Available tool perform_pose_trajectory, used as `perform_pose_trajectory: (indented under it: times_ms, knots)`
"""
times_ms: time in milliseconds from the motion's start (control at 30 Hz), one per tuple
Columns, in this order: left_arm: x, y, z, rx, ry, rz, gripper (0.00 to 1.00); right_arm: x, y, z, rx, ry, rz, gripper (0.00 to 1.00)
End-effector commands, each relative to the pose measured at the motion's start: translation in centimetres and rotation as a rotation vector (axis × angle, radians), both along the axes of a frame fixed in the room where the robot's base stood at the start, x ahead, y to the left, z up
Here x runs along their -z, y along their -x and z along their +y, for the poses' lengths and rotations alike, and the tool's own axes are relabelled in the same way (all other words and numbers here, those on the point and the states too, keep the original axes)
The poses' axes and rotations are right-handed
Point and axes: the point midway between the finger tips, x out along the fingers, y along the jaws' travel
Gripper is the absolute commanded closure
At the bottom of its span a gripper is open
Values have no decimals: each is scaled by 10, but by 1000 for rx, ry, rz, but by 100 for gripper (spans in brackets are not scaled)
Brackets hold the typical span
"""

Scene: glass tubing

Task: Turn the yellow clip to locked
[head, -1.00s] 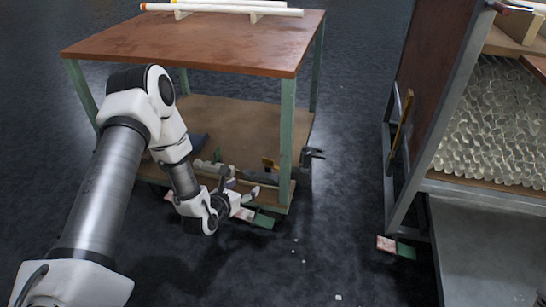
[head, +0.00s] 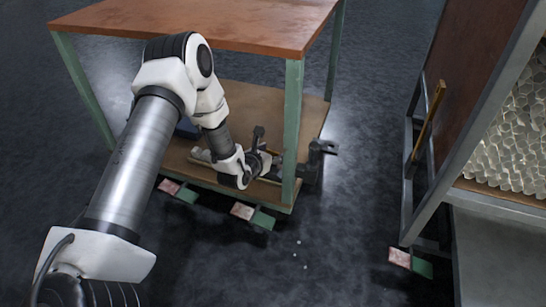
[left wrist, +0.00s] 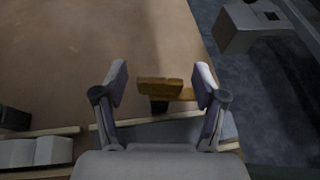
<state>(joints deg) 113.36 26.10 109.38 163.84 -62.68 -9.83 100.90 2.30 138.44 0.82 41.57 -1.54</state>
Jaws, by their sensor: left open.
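The yellow clip (left wrist: 160,86) shows in the left wrist view as a flat yellow-brown piece on a dark stub, at the edge of the lower shelf (left wrist: 80,60). My left gripper (left wrist: 161,80) is open, with one finger on each side of the clip and a gap visible on the left. Whether the right finger touches it I cannot tell. In the head view my left gripper (head: 264,160) is low by the cart's front right leg, and it hides the clip there. My right gripper is not in view.
The cart's brown top (head: 200,25) is above my arm, and its green leg (head: 291,120) stands close right of the gripper. A dark bracket (head: 318,150) sticks out beyond it. Pink and green pedals (head: 262,220) lie below. A rack of glass tubes (head: 510,140) stands right.

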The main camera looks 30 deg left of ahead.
Motion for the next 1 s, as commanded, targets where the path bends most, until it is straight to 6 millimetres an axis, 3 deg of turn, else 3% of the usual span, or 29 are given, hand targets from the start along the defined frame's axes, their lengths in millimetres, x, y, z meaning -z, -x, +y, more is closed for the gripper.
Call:
perform_pose_trajectory:
  times_ms: [167, 200, 300, 367, 767, 1000]
  knots:
    - [-1, -1, 0, 0, 0, 0, 29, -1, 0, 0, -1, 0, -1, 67]
    - [-1, 0, 0, 0, 0, 0, 36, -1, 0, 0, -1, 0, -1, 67]
    - [-1, 0, 0, 0, 0, 0, 72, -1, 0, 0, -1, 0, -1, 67]
    - [-1, 0, 0, -1, 0, 0, 90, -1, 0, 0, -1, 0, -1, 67]
    - [-2, 0, 1, 28, 0, 1, 90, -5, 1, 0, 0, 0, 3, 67]
    - [-3, 0, 2, 141, -1, 0, 90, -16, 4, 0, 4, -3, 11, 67]
